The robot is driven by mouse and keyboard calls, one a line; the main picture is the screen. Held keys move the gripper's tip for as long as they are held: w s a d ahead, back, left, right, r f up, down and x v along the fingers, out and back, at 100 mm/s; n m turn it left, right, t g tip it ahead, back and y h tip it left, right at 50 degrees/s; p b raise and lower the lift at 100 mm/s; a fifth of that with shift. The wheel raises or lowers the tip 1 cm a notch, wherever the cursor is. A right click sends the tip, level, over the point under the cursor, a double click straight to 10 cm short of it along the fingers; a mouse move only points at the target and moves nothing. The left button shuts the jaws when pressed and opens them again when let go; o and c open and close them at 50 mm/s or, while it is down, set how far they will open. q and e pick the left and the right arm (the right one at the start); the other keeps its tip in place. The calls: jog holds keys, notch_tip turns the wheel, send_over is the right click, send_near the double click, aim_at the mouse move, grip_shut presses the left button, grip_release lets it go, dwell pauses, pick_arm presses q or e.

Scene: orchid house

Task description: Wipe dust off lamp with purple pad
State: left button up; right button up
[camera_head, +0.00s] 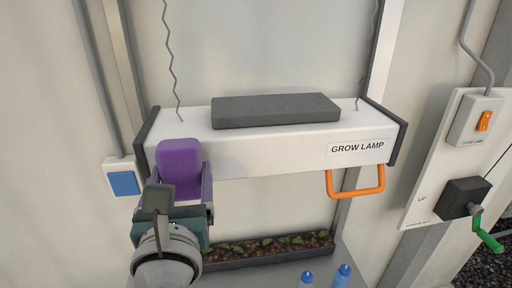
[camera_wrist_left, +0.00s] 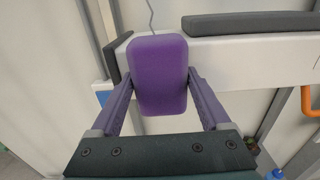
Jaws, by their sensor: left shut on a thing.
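The white grow lamp (camera_head: 255,150) hangs on two wavy cords in the head view, with dark end caps and a dark grey block on top. It also shows in the left wrist view (camera_wrist_left: 235,62). My left gripper (camera_head: 182,190) is shut on the purple pad (camera_head: 179,163), which stands upright between its fingers (camera_wrist_left: 160,95). The pad is in front of the lamp's left end and overlaps its front face in the picture. I cannot tell whether the pad touches the lamp. No dust is clear on the lamp. My right gripper is not in view.
An orange handle (camera_head: 357,184) hangs below the lamp's right part. A planter with seedlings (camera_head: 268,250) and blue-capped bottles (camera_head: 342,275) stand below. A panel with a green-handled crank (camera_head: 484,233) is at the right. A blue switch (camera_head: 124,184) is on the left wall.

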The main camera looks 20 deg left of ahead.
aim_at(207, 155)
pick_arm(q)
jog(key=shift+w+a, duration=0.4)
jog(key=shift+w, duration=0.2)
jog(key=shift+w+d+f+b, duration=0.1)
jog(key=shift+w+d+b, duration=0.35)
jog(key=shift+d, duration=0.35)
jog(key=shift+w+d+b, duration=0.4)
jog(key=shift+d+b, duration=0.05)
jog(key=shift+d, duration=0.3)
jog(key=shift+w+d, duration=0.15)
jog(key=shift+d, duration=0.05)
jog(key=shift+w, duration=0.1)
jog(key=shift+a, duration=0.1)
jog(key=shift+s+a+p, duration=0.4)
jog(key=shift+a, duration=0.4)
jog(key=shift+s+a+p, duration=0.35)
jog(key=shift+s+a, duration=0.05)
jog(key=shift+a, duration=0.35)
jog(key=shift+s+a, duration=0.15)
jog(key=shift+a, duration=0.2)
